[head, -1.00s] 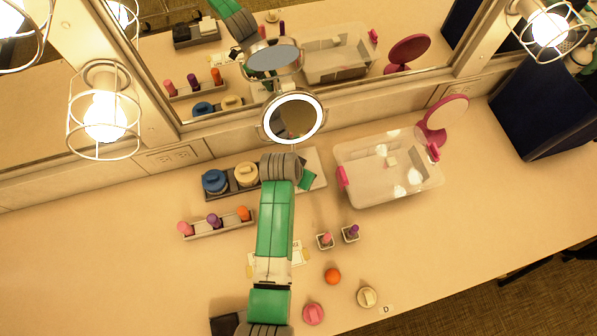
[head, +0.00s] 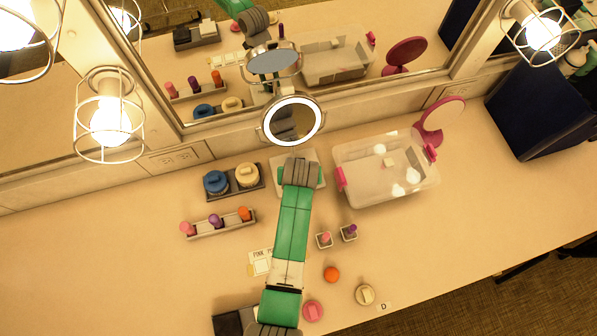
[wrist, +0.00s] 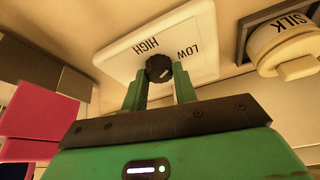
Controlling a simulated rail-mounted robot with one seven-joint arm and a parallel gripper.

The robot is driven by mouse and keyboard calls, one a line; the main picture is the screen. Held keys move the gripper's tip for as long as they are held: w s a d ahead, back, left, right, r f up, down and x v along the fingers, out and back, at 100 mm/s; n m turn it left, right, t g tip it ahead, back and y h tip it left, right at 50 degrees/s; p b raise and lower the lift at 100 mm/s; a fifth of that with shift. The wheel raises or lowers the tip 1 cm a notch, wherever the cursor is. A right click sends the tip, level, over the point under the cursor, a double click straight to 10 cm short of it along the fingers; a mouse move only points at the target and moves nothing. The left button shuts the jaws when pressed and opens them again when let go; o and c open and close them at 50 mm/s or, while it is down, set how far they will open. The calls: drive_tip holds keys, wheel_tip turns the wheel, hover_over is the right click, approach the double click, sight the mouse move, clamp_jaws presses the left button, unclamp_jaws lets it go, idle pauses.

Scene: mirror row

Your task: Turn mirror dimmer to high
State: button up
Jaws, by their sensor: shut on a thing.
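In the wrist view, the mirror dimmer is a white plate (wrist: 205,32) marked HIGH and LOW, with a round black knob (wrist: 159,68). The word HIGH is just above the knob and LOW is up and to its right. The two green fingers of my gripper (wrist: 160,76) are at the knob, one on each side, shut on it. I cannot make out the knob's pointer clearly. In the head view the plate (head: 281,186) shows around my wrist, which hides the knob and fingers. The round mirror (head: 268,122) behind it has a bright lit ring.
A tray with a blue jar (head: 215,182) and a cream jar (head: 246,175) stands close left of the plate. A clear bin (head: 375,190) with pink handles is close on the right. A lipstick rack (head: 218,226) lies front left. Small cups and loose caps lie in front.

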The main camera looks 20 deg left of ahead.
drive_tip(key=n+y, duration=0.1)
drive_tip(key=n, duration=0.1)
drive_tip(key=n+g+b, duration=0.1)
drive_tip(key=n, duration=0.2)
drive_tip(key=shift+w+d+n+y, duration=0.2)
drive_tip(key=shift+n+y, duration=0.1)
drive_tip(key=shift+y, duration=0.1)
drive_tip(key=n+g+b, duration=0.1)
drive_tip(key=n+b, duration=0.1)
drive_tip(key=n, duration=0.1)
drive_tip(key=shift+f+g+y, duration=0.1)
drive_tip(key=shift+g+y, duration=0.2)
drive_tip(key=shift+w+n+g+b, duration=0.1)
drive_tip(key=shift+n+g+b, duration=0.5)
drive_tip(key=shift+n+b, duration=0.65)
drive_tip(key=shift+n, duration=0.45)
drive_tip(key=o, duration=1)
drive_tip(key=p+v, duration=0.1)
drive_tip(key=v, duration=0.7)
